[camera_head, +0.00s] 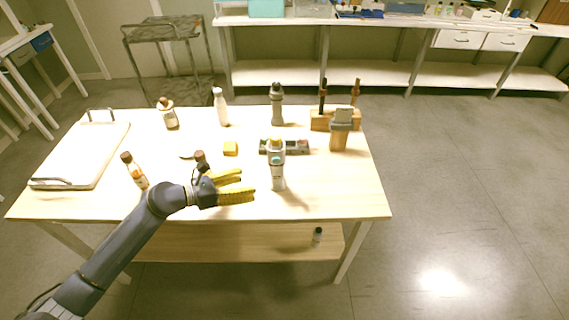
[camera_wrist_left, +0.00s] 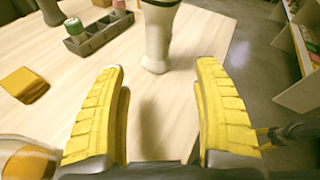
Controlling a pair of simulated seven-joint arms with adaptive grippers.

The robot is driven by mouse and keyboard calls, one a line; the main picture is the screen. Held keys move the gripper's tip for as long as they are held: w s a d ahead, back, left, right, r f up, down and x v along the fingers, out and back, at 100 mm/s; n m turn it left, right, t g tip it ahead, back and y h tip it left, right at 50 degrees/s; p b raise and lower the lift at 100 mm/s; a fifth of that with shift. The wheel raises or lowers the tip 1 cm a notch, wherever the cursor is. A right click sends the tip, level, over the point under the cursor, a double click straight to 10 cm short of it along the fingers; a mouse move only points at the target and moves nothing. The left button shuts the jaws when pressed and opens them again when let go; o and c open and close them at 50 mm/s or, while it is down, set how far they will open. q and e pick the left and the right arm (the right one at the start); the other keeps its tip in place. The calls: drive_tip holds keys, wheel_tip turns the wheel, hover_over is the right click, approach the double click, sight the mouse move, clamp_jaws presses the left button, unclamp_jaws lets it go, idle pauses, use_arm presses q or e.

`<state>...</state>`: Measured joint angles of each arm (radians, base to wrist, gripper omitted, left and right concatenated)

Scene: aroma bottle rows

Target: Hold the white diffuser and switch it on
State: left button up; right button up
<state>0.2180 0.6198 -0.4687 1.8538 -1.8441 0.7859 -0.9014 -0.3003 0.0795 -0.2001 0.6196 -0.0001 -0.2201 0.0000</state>
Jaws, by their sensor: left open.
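The white diffuser (camera_head: 278,178) stands upright near the front edge of the table, with a teal spot on its front and a yellowish top. My left gripper (camera_head: 254,187) is just left of it, its yellow fingers open and pointing toward it. In the left wrist view, the diffuser's pale lower body (camera_wrist_left: 157,45) stands ahead, beyond the open fingertips (camera_wrist_left: 160,70), and its top is cut off. Nothing is between the fingers. My right gripper does not show clearly in either view.
A grey rack (camera_head: 298,147) with small items lies behind the diffuser. A yellow block (camera_head: 230,148), a white bottle (camera_head: 221,108), a grey bottle (camera_head: 277,105) and a wooden tool block (camera_head: 320,121) stand farther back. A brown-capped bottle (camera_head: 139,178) and white tray (camera_head: 75,160) are at left.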

sight(271, 182)
use_arm(q)
drive_tip(key=shift+w+d+f+m+t+y, duration=0.15)
drive_tip(key=shift+d+f+m+t, duration=0.15)
drive_tip(key=shift+f, duration=0.2)
drive_tip(key=shift+d+f+m+t+y, duration=0.15)
drive_tip(key=shift+d+f+m+t, duration=0.05)
drive_tip(key=shift+d+f+m, duration=0.2)
drive_tip(key=shift+x, duration=4.8)
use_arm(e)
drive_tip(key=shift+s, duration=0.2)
use_arm(q)
drive_tip(key=shift+f, duration=0.15)
drive_tip(key=shift+c, duration=0.2)
drive_tip(key=c, duration=0.8)
drive_tip(key=shift+o, duration=0.2)
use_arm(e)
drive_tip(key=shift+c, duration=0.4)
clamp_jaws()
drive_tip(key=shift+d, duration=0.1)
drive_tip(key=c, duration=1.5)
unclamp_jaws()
